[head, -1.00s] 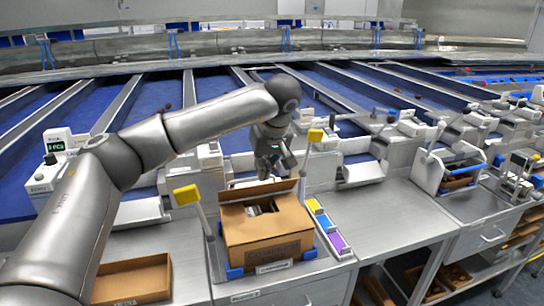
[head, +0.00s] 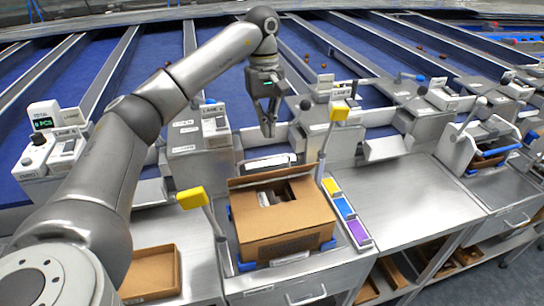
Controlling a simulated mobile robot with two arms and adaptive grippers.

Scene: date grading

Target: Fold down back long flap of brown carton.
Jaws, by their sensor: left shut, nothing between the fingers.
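The brown carton (head: 285,228) stands on the steel bench in a blue-cornered holder. Its back long flap (head: 262,176) stands up and leans back along the far rim. The top is partly open, and grey and white contents show through the gap. The front part of the top is covered by brown board. My left gripper (head: 268,133) is shut and empty, pointing down above and behind the back flap, apart from it. My right gripper is not in view.
An open brown tray (head: 150,272) sits at lower left. The steel bench (head: 400,200) to the right is clear.

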